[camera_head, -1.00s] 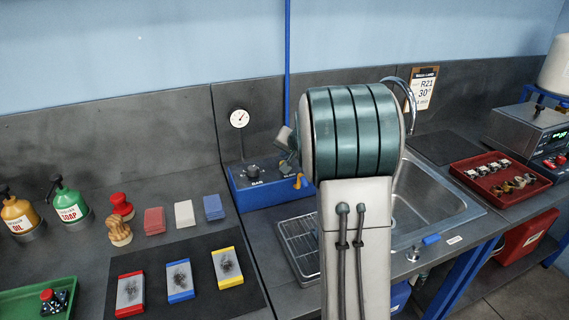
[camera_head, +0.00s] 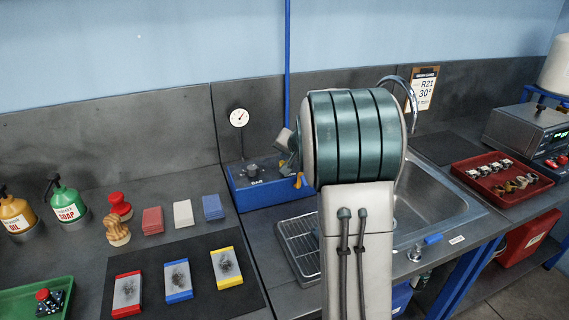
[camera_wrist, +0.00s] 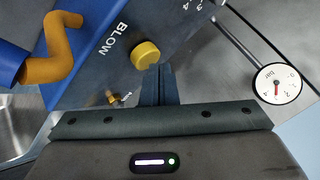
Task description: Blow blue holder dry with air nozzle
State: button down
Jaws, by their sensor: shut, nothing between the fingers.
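The blue air unit (camera_head: 262,192) stands at the back of the bench, left of the sink. Its orange air nozzle (camera_wrist: 57,50) bends out at the upper left of the wrist view; it also shows in the head view (camera_head: 299,181). A yellow button (camera_wrist: 145,54) sits on the panel near the word BLOW. My gripper (camera_wrist: 158,72) is shut and empty, its tips right at the lower edge of the button; I cannot tell if they touch.
A pressure gauge (camera_wrist: 277,84) stands beside the unit. The sink (camera_head: 435,205) and a drain rack (camera_head: 299,243) lie to the right. A red tray (camera_head: 478,187) holds several small parts. Colour-edged plates lie on a black mat (camera_head: 205,297), left.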

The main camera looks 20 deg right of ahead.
jog(key=shift+f+b, duration=0.55)
jog(key=shift+b, duration=0.05)
dwell(0.5)
jog(key=shift+r, duration=0.1)
jog(key=shift+r+p, duration=0.7)
jog(key=shift+r, duration=0.25)
jog(key=shift+r, duration=0.1)
notch_tip(320, 180, up, 5)
jog(key=p, duration=0.3)
jog(key=shift+p, duration=0.4)
